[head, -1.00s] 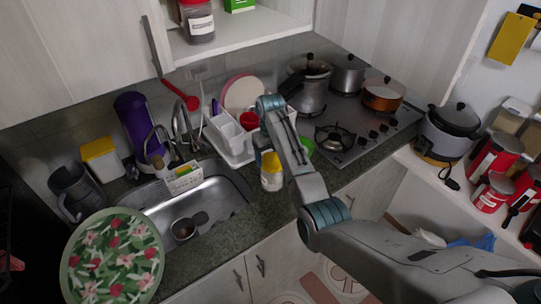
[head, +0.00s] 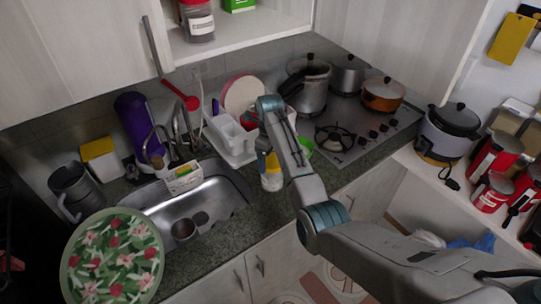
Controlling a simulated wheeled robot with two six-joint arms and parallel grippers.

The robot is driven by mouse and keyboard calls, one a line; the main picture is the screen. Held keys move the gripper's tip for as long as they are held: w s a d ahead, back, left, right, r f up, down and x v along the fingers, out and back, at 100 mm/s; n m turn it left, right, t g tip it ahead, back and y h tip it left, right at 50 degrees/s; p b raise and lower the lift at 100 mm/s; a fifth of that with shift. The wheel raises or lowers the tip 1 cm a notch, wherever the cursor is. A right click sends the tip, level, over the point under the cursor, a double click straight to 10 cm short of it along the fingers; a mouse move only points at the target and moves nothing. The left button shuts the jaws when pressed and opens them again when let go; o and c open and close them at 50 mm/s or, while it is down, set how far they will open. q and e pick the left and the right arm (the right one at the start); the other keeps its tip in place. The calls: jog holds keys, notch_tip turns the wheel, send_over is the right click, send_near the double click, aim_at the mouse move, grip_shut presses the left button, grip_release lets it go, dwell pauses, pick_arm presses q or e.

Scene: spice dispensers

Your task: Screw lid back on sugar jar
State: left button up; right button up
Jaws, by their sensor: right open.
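A small pale jar (head: 271,181) with a yellow upper part (head: 273,163) stands on the counter between the sink and the stove. I cannot read a label on it, or tell whether the yellow part is a lid. My right gripper (head: 263,150) is open at the jar's upper left, partly hidden by my own forearm. I cannot tell whether its fingers touch the jar. Another jar (head: 200,24) with a red lid (head: 196,2) stands upright on the open cabinet shelf. My left gripper is not in view.
A dish rack (head: 229,137) with plates stands behind the jar. A green bowl (head: 305,146) sits close to its right, by the stove (head: 355,147). The sink (head: 215,193) lies to the left. A floral round tray (head: 112,258) is at the lower left.

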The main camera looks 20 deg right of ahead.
jog(key=n, duration=0.5)
jog(key=shift+s, duration=0.15)
jog(key=n, duration=0.6)
jog(key=shift+s, duration=0.25)
jog(key=n, duration=0.5)
jog(key=shift+s, duration=0.15)
jog(key=n, duration=0.5)
jog(key=shift+s+d+n, duration=0.15)
jog(key=shift+d+n, duration=0.05)
jog(key=shift+n, duration=0.1)
jog(key=c, duration=1)
jog(key=m, duration=0.5)
jog(key=shift+w+a, duration=0.15)
jog(key=shift+w, duration=0.05)
jog(key=m, duration=0.5)
